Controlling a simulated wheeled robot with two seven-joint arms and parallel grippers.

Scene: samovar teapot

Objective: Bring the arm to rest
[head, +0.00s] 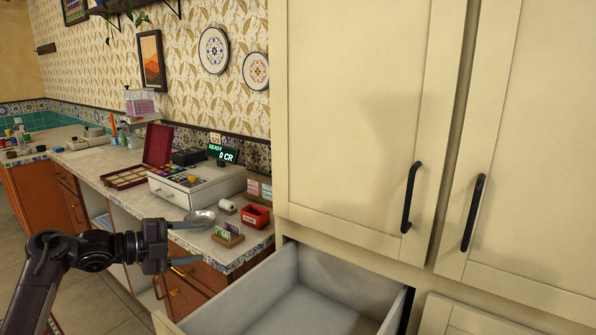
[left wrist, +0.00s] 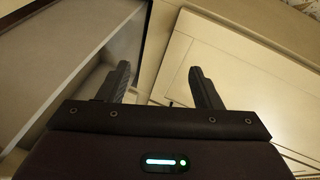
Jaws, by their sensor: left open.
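My left gripper (head: 168,247) is in the head view at the lower left, its dark arm coming in from the left edge. Its jaws are apart with nothing between them. It shows in front of the counter's cabinet front, left of a pulled-out drawer (head: 311,298). In the left wrist view the two dark fingers of my left gripper (left wrist: 160,82) stand wide apart and empty. Pale panels and a grey inner surface show beyond them. My right gripper is not in either view.
A tall cream cabinet (head: 365,110) with black handles fills the right. The drawer below it stands open and looks empty. The counter (head: 105,160) holds a white register (head: 197,184), a metal scoop-like dish (head: 199,217), a red box (head: 256,216) and a red-lidded case (head: 157,146).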

